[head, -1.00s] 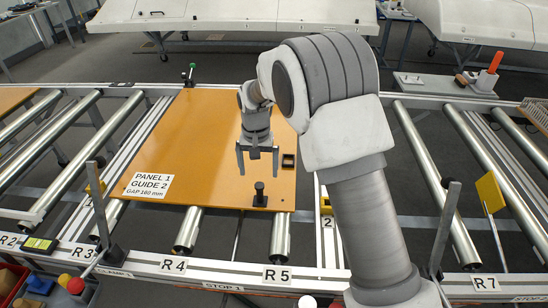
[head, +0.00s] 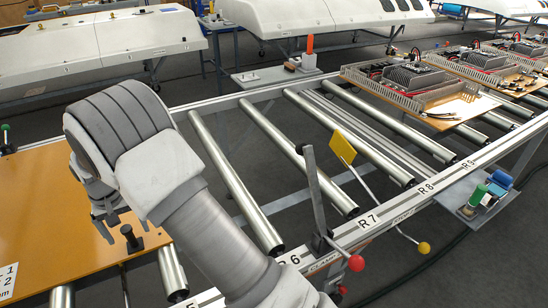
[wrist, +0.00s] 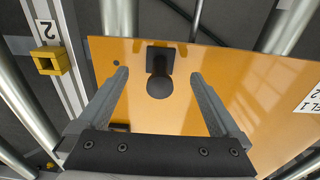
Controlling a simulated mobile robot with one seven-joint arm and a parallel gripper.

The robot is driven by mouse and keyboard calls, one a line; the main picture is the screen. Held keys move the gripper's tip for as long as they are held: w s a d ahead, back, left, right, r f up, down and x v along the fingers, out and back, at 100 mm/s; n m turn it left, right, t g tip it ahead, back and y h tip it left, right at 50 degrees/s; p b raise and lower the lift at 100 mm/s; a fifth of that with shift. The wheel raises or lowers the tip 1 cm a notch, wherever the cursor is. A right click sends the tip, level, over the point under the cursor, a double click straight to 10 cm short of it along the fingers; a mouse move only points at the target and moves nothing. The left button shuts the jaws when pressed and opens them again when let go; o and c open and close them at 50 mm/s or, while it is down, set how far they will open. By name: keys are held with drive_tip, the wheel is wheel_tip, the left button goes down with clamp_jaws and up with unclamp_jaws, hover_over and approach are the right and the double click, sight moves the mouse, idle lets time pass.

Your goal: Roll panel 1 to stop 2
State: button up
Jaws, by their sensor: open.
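Panel 1 is an orange board (head: 60,205) lying on the rollers at the left of the head view, partly cut off by the frame. It also fills much of the wrist view (wrist: 240,95). A black knob (wrist: 160,88) stands on the panel near its edge; it also shows in the head view (head: 130,238). My gripper (wrist: 160,75) is open and empty, its fingers apart on either side of the knob in the wrist view. In the head view my gripper (head: 106,232) is just left of the knob, partly behind my arm. A yellow plate (head: 342,146), raised on a rod, stands beyond R7.
Bare rollers (head: 238,185) lie right of the panel. An upright grey clamp post (head: 313,190) stands at the front rail. Trays of electronics (head: 415,85) sit farther right. A yellow block (wrist: 48,60) by a "2" label is beside the panel.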

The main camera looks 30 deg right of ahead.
wheel_tip(320, 180, down, 3)
drive_tip(key=shift+w+d+r+b, duration=0.1)
drive_tip(key=shift+d+r+b, duration=0.05)
drive_tip(key=shift+b, duration=0.45)
drive_tip(key=d+p, duration=0.3)
drive_tip(key=d, duration=6.3)
drive_tip(key=shift+r, duration=0.4)
wheel_tip(320, 180, up, 9)
drive_tip(key=p, duration=0.5)
